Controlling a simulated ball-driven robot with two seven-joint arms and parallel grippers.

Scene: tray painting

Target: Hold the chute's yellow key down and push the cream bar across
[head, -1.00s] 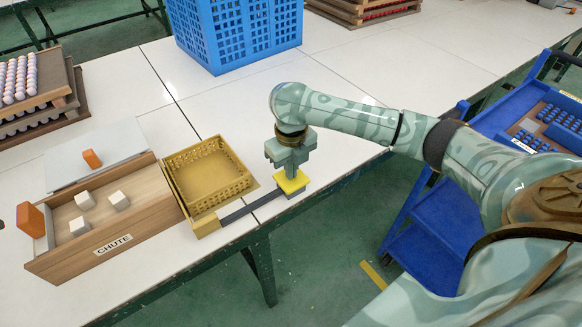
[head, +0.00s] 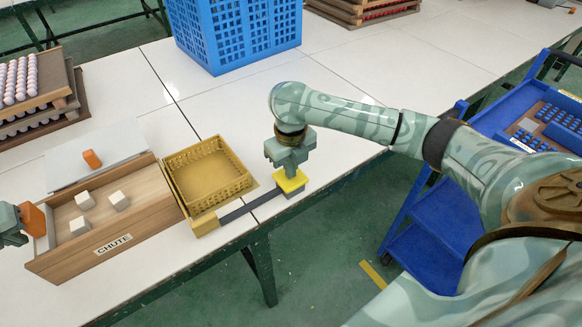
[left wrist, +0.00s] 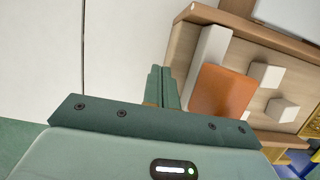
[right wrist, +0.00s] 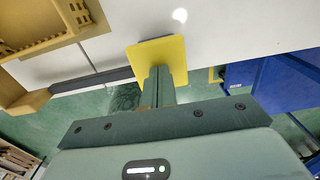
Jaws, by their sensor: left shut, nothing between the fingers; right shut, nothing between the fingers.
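The wooden chute (head: 150,234) lies at the left with three white cubes (head: 84,200) in it. The bar (left wrist: 209,62) and block (left wrist: 222,91) also show in the left wrist view. My left gripper (head: 24,222) is shut and empty at the block's outer side; contact is unclear. My right gripper (head: 290,172) is shut, its fingertips down at the yellow key (head: 299,182). The key (right wrist: 150,52) also shows in the right wrist view; how far it is pressed is unclear.
A yellow basket (head: 247,186) stands at the chute's right end. A dark strip (head: 240,211) runs from there to the key. A white panel with an orange piece (head: 91,158) lies behind the chute. A blue crate (head: 240,35) stands at the back.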

